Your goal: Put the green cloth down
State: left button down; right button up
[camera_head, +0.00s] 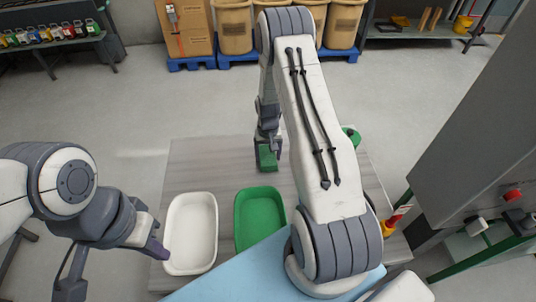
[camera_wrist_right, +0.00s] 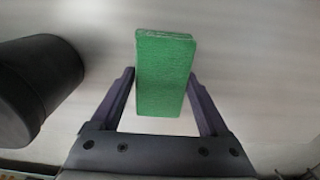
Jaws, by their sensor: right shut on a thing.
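The green cloth (camera_wrist_right: 165,75) is a folded, block-like piece between the fingers of my right gripper (camera_wrist_right: 163,100) in the right wrist view. In the head view the cloth (camera_head: 267,158) shows below my right gripper (camera_head: 267,142), over the far part of the grey wood-look table (camera_head: 205,160). I cannot tell whether it touches the table. My left gripper (camera_head: 156,249) is at the left, beside the white tray; its finger gap cannot be made out.
A white tray (camera_head: 172,236) and a green tray (camera_head: 240,225) stand side by side on the table. A light blue surface (camera_head: 230,280) lies at the near edge. A green round thing (camera_head: 353,134) is partly hidden behind my right arm. A grey machine (camera_head: 455,150) stands right.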

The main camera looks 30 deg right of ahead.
aim_at(268, 155)
jog(key=shift+f, duration=0.15)
jog(key=o, duration=1.5)
jog(key=shift+c, duration=0.2)
notch_tip(268, 155, up, 12)
jog(key=b, duration=0.3)
jog(key=s+a+r+n, duration=0.1)
jog(key=a+r+n, duration=0.1)
jog(key=a+r, duration=0.5)
jog(key=s+a+r+n, duration=0.2)
jog(key=s+a, duration=0.2)
jog(key=a, duration=0.3)
jog(key=s+a+r+n, duration=0.1)
jog(key=s+a+n, duration=0.1)
jog(key=s+a, duration=0.35)
jog(key=s+a+r+n, duration=0.1)
jog(key=s+a+n, duration=0.2)
jog(key=s, duration=0.5)
jog(key=s+a+r+n+y, duration=0.1)
jog(key=s+a+r+n, duration=0.1)
jog(key=s+a, duration=0.3)
jog(key=s+n, duration=0.1)
jog(key=s, duration=0.2)
jog(key=shift+a+r+n, duration=0.25)
jog(key=shift+a+n, duration=0.05)
jog(key=shift+a, duration=0.1)
